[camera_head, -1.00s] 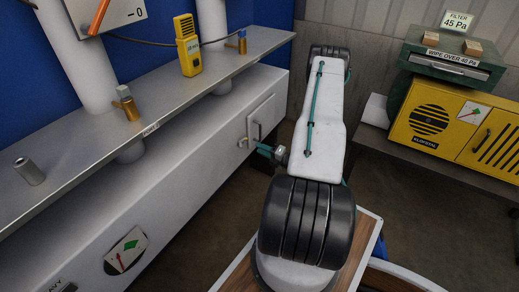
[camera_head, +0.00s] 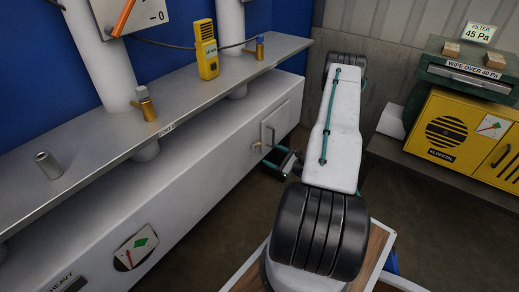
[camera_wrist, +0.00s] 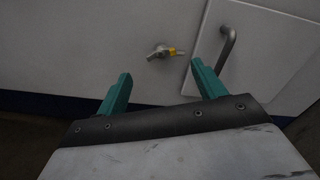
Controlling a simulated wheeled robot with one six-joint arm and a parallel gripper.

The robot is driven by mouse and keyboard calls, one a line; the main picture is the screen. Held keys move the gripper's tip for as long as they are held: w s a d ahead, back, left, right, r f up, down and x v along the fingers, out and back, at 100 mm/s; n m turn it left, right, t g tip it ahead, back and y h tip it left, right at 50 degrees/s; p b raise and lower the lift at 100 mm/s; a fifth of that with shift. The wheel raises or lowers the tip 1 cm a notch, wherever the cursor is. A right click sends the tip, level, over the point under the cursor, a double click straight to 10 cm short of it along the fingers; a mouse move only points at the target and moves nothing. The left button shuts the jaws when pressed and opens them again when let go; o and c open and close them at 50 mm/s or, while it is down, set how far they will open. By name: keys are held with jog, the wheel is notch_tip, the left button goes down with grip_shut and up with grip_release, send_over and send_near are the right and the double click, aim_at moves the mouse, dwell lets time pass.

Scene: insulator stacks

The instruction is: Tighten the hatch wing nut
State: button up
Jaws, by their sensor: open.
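The wing nut (camera_wrist: 160,51) is a small metal piece with a yellow mark on its right side. It sits on the pale wall beside the left edge of the hatch (camera_wrist: 262,50) in the wrist view. In the head view the wing nut (camera_head: 257,146) is small on the front of the long white box, by the hatch (camera_head: 281,124). My gripper (camera_wrist: 160,69) has two teal fingers spread apart with nothing between them. The nut appears beyond the fingertips, between their lines, apart from them. In the head view my gripper (camera_head: 269,156) is close to the nut.
The hatch carries a grey bar handle (camera_wrist: 228,47) right of the nut, near my right finger. A metal shelf (camera_head: 100,135) above the box holds a yellow meter (camera_head: 207,50) and brass fittings. A yellow cabinet (camera_head: 455,135) stands at the right. Dark floor is open below the box.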

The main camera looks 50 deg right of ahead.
aim_at(258, 148)
jog(key=shift+n, duration=0.4)
jog(key=w, duration=0.7)
jog(key=shift+w+a, duration=0.35)
jog(key=shift+w, duration=0.05)
jog(key=c, duration=1)
